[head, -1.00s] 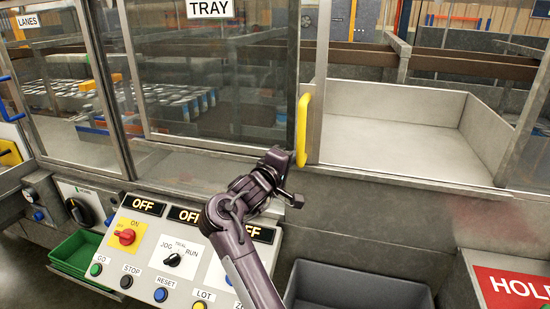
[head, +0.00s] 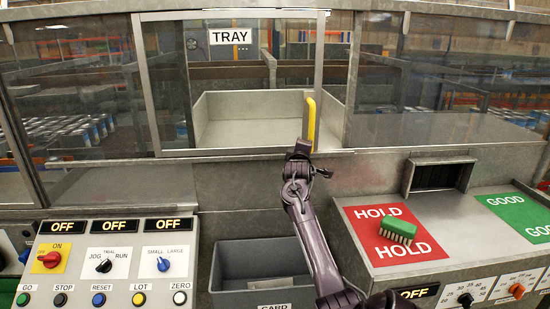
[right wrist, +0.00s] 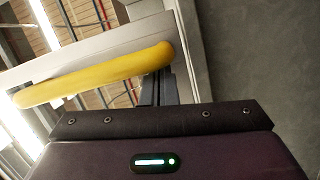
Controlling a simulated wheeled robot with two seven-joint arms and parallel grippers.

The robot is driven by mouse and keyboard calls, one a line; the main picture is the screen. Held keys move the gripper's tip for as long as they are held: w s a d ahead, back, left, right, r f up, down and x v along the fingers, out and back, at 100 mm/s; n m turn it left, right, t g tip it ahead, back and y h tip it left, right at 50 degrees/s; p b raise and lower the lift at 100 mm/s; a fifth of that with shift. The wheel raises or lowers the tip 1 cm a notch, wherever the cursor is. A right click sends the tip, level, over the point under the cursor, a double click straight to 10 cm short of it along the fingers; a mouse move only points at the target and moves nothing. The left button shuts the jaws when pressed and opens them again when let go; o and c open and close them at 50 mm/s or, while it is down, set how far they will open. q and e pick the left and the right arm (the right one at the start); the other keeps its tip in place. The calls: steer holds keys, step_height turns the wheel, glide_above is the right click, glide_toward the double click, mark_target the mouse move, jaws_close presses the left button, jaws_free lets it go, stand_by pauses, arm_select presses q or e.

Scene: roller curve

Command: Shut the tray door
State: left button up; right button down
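The tray door (head: 233,90) is a clear sliding panel in a metal frame, labelled TRAY (head: 231,37). Its yellow handle (head: 311,122) stands upright near its right edge. A narrow gap shows between that edge and the post on the right. The grey tray (head: 250,103) shows behind the panel. My right gripper (head: 299,148) is at the left side of the handle's lower end. In the right wrist view the handle (right wrist: 95,75) crosses just beyond the dark fingers (right wrist: 158,88), which look closed together, not around it. Exact contact is hidden. My left gripper is not in view.
A control panel (head: 110,262) with knobs and buttons is at the lower left. A grey bin (head: 232,262) sits below the door. A green brush (head: 397,229) lies on the red HOLD area (head: 365,246), with a green GOOD area (head: 515,212) further right.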

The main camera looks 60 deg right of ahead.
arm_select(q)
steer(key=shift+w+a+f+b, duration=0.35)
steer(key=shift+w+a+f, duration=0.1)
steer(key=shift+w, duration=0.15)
arm_select(e)
steer(key=s+d, duration=0.7)
steer(key=s, duration=0.2)
steer(key=shift+d, duration=0.3)
steer(key=shift+f, duration=0.1)
